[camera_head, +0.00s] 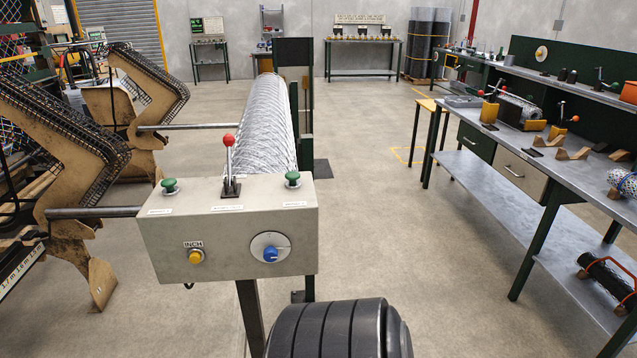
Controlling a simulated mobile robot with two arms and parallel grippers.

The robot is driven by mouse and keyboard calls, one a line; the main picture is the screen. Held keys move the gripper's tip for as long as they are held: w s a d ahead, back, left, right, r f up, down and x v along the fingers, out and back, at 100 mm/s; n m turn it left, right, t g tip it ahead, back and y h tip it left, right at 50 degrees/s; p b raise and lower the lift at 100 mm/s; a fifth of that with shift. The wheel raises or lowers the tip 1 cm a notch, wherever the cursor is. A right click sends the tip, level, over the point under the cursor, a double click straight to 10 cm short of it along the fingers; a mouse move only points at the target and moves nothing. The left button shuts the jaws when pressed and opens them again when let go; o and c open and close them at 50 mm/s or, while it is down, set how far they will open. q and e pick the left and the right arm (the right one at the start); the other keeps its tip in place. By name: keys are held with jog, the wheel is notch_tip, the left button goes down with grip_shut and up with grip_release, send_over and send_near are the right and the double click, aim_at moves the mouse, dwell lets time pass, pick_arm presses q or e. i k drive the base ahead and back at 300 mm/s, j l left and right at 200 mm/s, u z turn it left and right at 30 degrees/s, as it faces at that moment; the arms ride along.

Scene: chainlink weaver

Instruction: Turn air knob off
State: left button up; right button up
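A grey control box (225,232) stands on a dark post in the middle foreground. On the right of its front face is a blue knob (270,254) on a round white dial; its lettering is too small to read. I cannot tell for sure that it is the air knob. Another round white dial with a small yellow centre (541,53) is on the green back panel of the right workbench. Neither of my grippers is in view.
The box also bears a yellow button (195,256) marked INCH, two green buttons (169,185) and a red-balled lever (228,141). A wire mesh roll (266,120) lies behind it. Brown machine frames (75,150) crowd the left. Floor is clear between box and workbench (590,225).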

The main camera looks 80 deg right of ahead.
aim_at(271, 253)
jog(key=z, duration=2.25)
